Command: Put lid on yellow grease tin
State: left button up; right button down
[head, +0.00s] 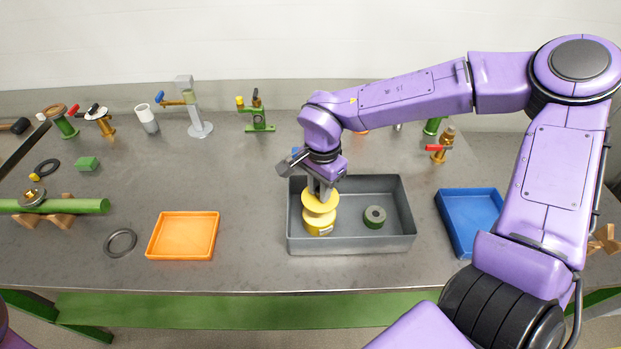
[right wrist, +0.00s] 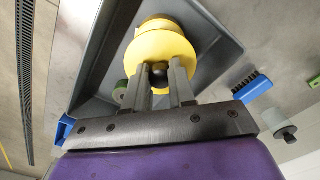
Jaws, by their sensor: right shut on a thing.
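My right gripper (head: 319,187) points down over the left part of the grey case (head: 352,245). It is shut on the black knob (right wrist: 159,72) of a yellow round lid (head: 320,201), which also shows in the right wrist view (right wrist: 150,48). The yellow grease tin (head: 318,225) stands upright inside the case, directly below the lid. The lid overlaps the tin's top in both views, so its opening is hidden. I cannot tell whether lid and tin touch. My left gripper is not in view.
A green round part (head: 375,216) with a grey top sits in the case, right of the tin. An orange tray (head: 183,236) lies to the left and a blue tray (head: 470,220) to the right. Valves and fittings line the back. The front strip of bench is clear.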

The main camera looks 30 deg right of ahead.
aim_at(319, 204)
jog(key=shift+s+d+f+b, duration=0.1)
jog(key=shift+s+f+b, duration=0.55)
jog(key=shift+s+b, duration=0.35)
jog(key=w+f+b, duration=0.2)
jog(key=f, duration=0.1)
jog(key=shift+w+f, duration=0.2)
jog(key=shift+w, duration=0.15)
jog(key=shift+f, duration=0.4)
jog(key=shift+s, duration=0.5)
jog(key=shift+w+f, duration=0.1)
jog(key=shift+w, duration=0.15)
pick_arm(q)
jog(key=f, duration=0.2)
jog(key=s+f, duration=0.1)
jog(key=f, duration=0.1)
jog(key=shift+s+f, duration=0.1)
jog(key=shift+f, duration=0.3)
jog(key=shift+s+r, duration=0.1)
pick_arm(e)
jog(key=shift+s, duration=0.15)
pick_arm(q)
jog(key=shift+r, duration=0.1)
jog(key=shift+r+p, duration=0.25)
jog(key=shift+p, duration=0.1)
pick_arm(e)
jog(key=shift+a, duration=0.25)
